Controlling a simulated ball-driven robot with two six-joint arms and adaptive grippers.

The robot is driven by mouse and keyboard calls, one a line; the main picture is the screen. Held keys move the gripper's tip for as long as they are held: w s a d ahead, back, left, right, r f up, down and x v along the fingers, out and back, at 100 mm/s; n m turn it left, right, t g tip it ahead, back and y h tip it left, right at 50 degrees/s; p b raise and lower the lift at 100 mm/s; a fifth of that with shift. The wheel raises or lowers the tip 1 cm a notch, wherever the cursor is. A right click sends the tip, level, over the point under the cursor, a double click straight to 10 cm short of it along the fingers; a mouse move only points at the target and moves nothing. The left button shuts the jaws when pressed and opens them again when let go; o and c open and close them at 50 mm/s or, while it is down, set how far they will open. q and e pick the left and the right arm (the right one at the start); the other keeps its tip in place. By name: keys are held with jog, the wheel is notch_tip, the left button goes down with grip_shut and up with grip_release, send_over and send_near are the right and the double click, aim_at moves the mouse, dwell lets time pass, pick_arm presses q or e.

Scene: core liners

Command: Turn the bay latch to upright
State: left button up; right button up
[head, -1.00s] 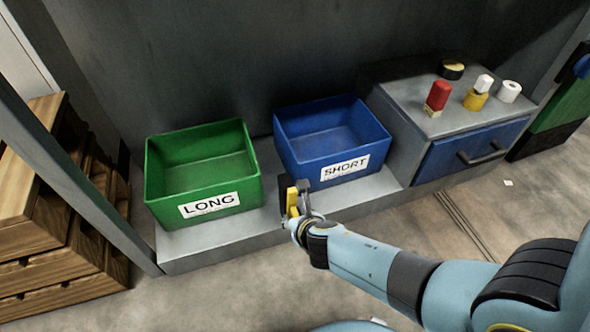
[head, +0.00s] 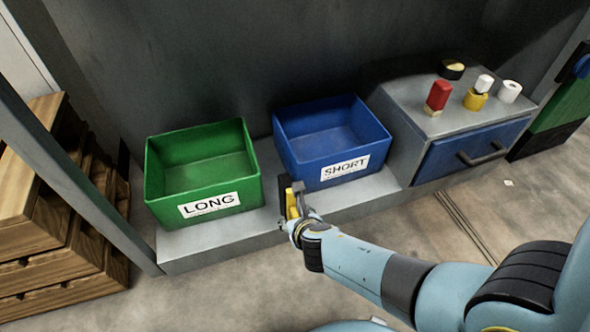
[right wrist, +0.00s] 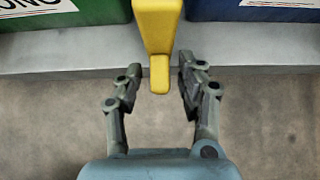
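The bay latch is a yellow handle (head: 292,204) on a dark plate (head: 284,190), between the two bins at the shelf's front. In the right wrist view the yellow handle (right wrist: 158,40) points straight along the picture, with its narrower tip toward me. My right gripper (head: 300,200) is at the latch and partly covers it in the head view. In the right wrist view its fingers (right wrist: 158,80) are open, one on each side of the handle's tip, with gaps visible. I cannot tell how far the tip reaches between them in depth. My left gripper is not in view.
A green LONG bin (head: 163,205) stands left of the latch and a blue SHORT bin (head: 310,175) right of it, both on a grey shelf (head: 215,240). A cabinet (head: 410,105) with small items stands right. Wooden crates (head: 30,235) stand left. The front floor is clear.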

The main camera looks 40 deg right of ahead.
jog(key=v, duration=0.7)
jog(key=shift+s+r, duration=0.15)
jog(key=shift+s, duration=0.05)
dwell(0.4)
